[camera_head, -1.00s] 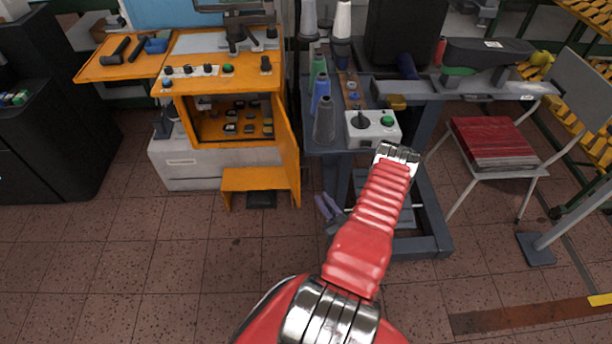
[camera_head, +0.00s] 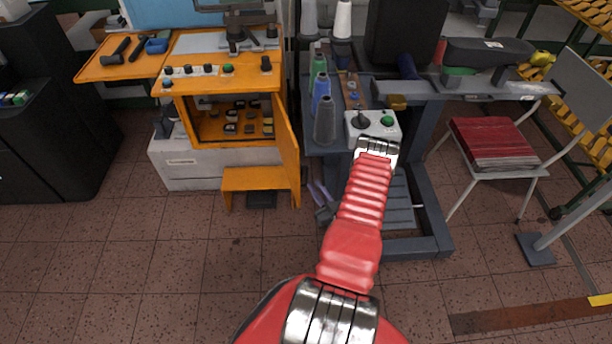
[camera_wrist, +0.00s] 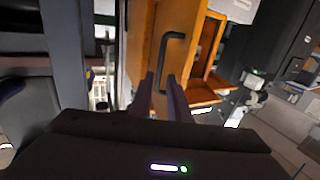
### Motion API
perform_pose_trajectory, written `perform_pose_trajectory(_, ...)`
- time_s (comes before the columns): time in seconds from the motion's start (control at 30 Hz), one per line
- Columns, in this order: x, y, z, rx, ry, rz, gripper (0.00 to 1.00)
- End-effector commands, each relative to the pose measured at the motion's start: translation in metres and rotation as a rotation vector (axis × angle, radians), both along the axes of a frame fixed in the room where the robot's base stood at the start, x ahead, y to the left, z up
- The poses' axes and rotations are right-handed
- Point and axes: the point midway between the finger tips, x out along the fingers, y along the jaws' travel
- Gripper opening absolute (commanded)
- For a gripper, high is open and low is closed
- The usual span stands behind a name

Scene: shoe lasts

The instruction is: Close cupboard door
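The orange cupboard door (camera_head: 288,152) stands open, swung out at the right side of the orange cupboard (camera_head: 190,118). Its open inside shows small parts. In the wrist view the door panel (camera_wrist: 186,18) fills the upper middle, with a black bar handle (camera_wrist: 164,62) on it. My gripper (camera_head: 318,186) is low, just right of the door, partly hidden behind my red arm. In the wrist view my gripper (camera_wrist: 164,80) has its two dark fingers apart, with nothing seen held between them. The fingertips lie near the handle's lower end; contact cannot be told.
A grey-blue bench (camera_head: 322,140) with thread cones and a control box (camera_head: 373,126) stands close right of the door. An orange step (camera_head: 252,180) sits below the cupboard. A chair (camera_head: 490,142) is farther right. The tiled floor in front is clear.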

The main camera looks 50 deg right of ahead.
Motion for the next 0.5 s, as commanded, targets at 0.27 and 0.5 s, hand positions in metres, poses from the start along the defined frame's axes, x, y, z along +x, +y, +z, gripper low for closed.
perform_pose_trajectory(0.27,0.041,-0.017,0.0,-0.002,0.0,0.003,0.17)
perform_pose_trajectory(0.5,0.067,-0.029,0.0,-0.001,-0.001,0.001,0.17)
